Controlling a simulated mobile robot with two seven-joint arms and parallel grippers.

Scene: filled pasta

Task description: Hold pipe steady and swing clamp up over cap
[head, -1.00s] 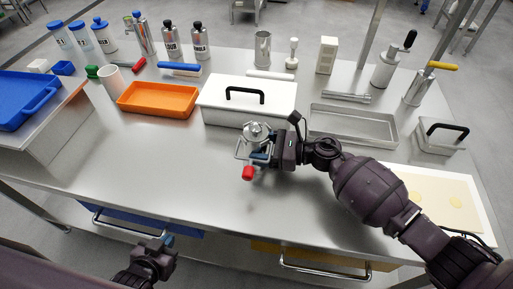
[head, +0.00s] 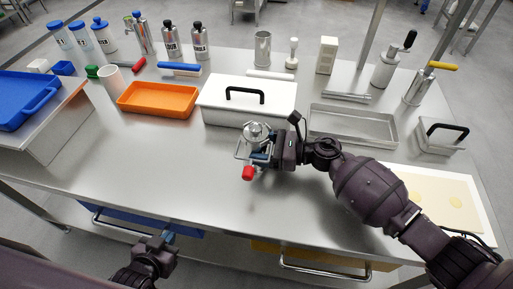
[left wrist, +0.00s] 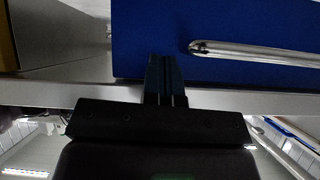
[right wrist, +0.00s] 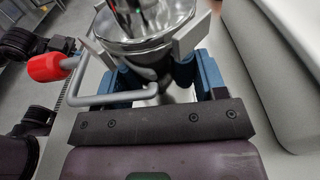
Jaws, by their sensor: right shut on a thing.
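A short steel pipe with a domed cap (head: 257,130) stands near the middle of the table. It also shows in the right wrist view (right wrist: 150,22), large and shiny. My right gripper (head: 262,157) is shut on the pipe below the cap, with a blue finger on each side. The wire clamp (right wrist: 115,98) hangs down beside the pipe, its red-tipped handle (head: 247,173) pointing down toward the front. My left gripper (head: 167,241) is low at the table's front left, away from the pipe. In the left wrist view its fingers (left wrist: 165,75) are together with nothing between them.
A white box with a black handle (head: 222,108) stands just behind the pipe. An orange tray (head: 135,104) is at left and a steel tray (head: 385,139) at right. A blue drawer with a bar handle (left wrist: 260,54) is near my left gripper. The front left tabletop is clear.

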